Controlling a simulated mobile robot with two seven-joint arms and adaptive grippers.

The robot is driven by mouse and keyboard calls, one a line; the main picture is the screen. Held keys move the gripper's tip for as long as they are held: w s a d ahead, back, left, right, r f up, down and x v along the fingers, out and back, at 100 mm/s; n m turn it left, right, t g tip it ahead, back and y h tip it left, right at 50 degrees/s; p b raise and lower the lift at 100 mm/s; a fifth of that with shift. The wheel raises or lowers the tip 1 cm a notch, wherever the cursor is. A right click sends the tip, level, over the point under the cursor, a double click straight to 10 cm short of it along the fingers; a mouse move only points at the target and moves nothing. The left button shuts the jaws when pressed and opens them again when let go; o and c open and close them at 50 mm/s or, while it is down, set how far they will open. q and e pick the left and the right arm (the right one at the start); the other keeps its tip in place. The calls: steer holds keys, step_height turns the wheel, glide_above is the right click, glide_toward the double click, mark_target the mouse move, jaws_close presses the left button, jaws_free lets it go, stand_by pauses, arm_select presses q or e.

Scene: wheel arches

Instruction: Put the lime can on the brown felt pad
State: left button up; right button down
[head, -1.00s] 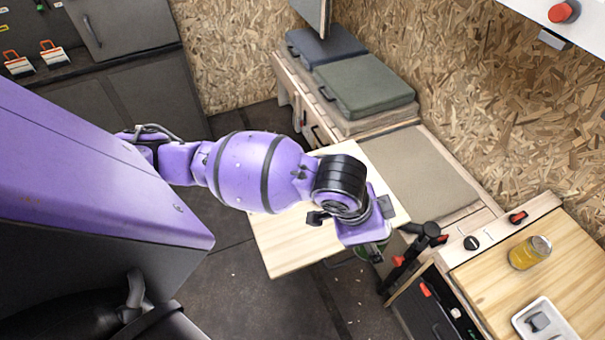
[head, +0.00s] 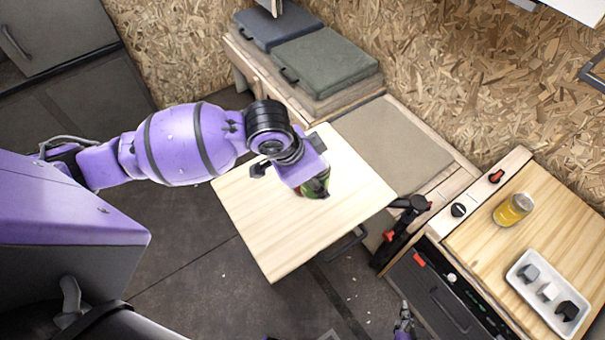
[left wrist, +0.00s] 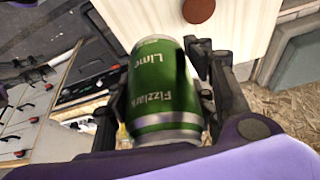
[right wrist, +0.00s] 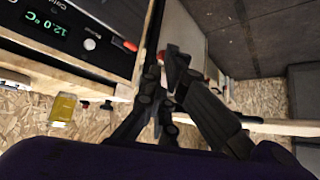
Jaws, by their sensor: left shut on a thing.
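The lime can (head: 317,187) is green with silver ends. It fills the middle of the left wrist view (left wrist: 163,90). My left gripper (head: 312,180) is shut around its sides; its fingers flank the can in the left wrist view. In the head view the can shows over the right part of a pale wooden board. The brown felt pad (left wrist: 198,10) is a round disc on the pale board in the left wrist view, beyond the can and apart from it.
The pale wooden board (head: 270,235) has clear room around the arm. To the right, a counter holds a yellow can (head: 513,209) and a white tray (head: 523,285) with several small blocks. A black clamp-like fitting (head: 405,225) stands between board and counter. Cases (head: 325,70) lie behind.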

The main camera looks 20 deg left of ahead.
arm_select(q)
steer(key=w+a+f, duration=0.1)
steer(key=w+f, duration=0.1)
steer(key=w+a+f, duration=0.3)
steer(key=w+f, duration=0.1)
steer(key=shift+w+a+f+b, duration=0.1)
steer(key=shift+a+f+b, duration=0.1)
steer(key=shift+b, duration=0.15)
steer(key=f, duration=0.3)
steer(key=shift+w+a+f, duration=0.25)
steer(key=shift+w+f, duration=0.05)
steer(key=shift+w, duration=0.05)
steer(key=shift+f, duration=0.2)
arm_select(e)
steer(key=shift+w+f, duration=0.1)
steer(key=shift+f, duration=0.25)
arm_select(q)
steer(key=shift+f, duration=0.15)
steer(key=o, duration=1.2)
steer(key=shift+o, duration=1.3)
arm_select(e)
steer(key=shift+s+d+f, duration=0.15)
steer(key=shift+s+d, duration=0.05)
steer(key=shift+s, duration=0.25)
